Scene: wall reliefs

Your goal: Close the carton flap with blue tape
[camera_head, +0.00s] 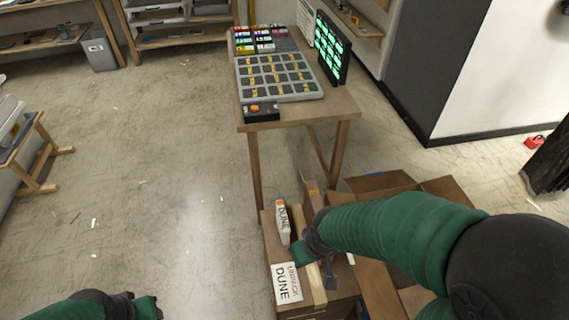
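An open brown carton (434,188) stands at the bottom, right of centre, partly hidden by my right arm. A small piece of blue tape (375,174) shows on the far edge of its back flap (372,184), which lies folded outward. My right gripper (316,267) hangs over the near left side of the carton, by a wooden strip, apart from the taped flap. Its fingers look spread, with nothing clearly between them. My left gripper (150,306) is low at the bottom left, over the floor and away from the carton; its finger opening is unclear.
White books lettered DUNE (287,284) lie left of the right gripper, with another upright book (283,222) behind. A wooden table (300,113) with a compartment tray and green-lit screen (333,50) stands beyond the carton.

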